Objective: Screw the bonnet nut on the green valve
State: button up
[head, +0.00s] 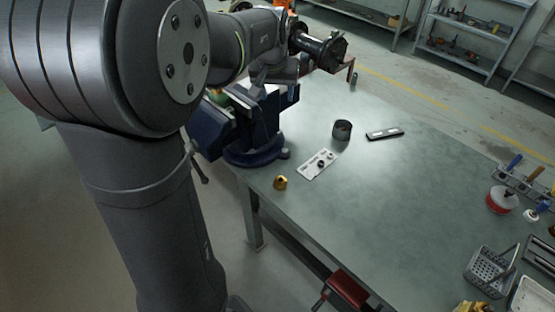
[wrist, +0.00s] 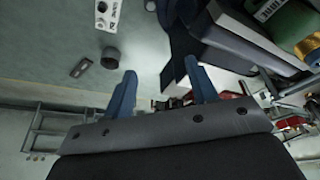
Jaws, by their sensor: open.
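A small brass-coloured part (head: 280,182), which looks like the nut, lies loose on the near left edge of the bench in the head view. The blue vise (head: 262,122) stands at the bench corner. The green valve (head: 216,96) shows only as a sliver at the vise in the head view, mostly hidden by my arm. In the wrist view its green body (wrist: 282,28) is at the top right, with a gold-coloured end. My gripper (wrist: 161,86) has its two blue fingers wide apart with nothing between them, off to one side of the vise.
A white plate with dark knobs (head: 318,164), a dark round cup (head: 342,129) and a black-and-white bar (head: 385,134) lie on the bench (head: 400,190). Tools and a wire basket (head: 490,268) stand at the right. The bench middle is clear.

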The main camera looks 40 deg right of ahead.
notch_tip(320, 180, down, 9)
jog(key=s+y, duration=0.1)
jog(key=s, duration=0.2)
jog(key=m+g+y, duration=0.2)
send_near(280, 179)
jog(key=s+f, duration=0.1)
jog(key=shift+s+a+f, duration=0.1)
jog(key=shift+a+f, duration=0.15)
jog(key=shift+f, duration=1.45)
jog(key=shift+a+f, duration=0.2)
jog(key=shift+f, duration=1.55)
jog(key=c, duration=0.9)
jog(key=shift+c, duration=0.2)
